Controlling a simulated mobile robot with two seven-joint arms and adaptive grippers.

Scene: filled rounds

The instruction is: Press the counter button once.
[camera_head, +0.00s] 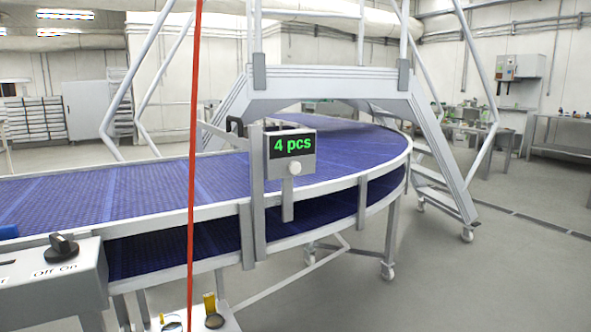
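The counter (276,155) is a small grey box on a post at the near side of the conveyor. Its dark display (293,144) reads "4 pcs" in green. The counter button (295,168) is a round white knob on the box's front, just below the display. Nothing touches it or covers it. Neither of my grippers shows in the head view.
A blue curved conveyor (150,190) runs behind the counter, under a grey step bridge (330,85). A control box (50,285) with a black Off/On knob (62,246) stands at lower left. A red vertical line (194,150) crosses the view. Floor at right is clear.

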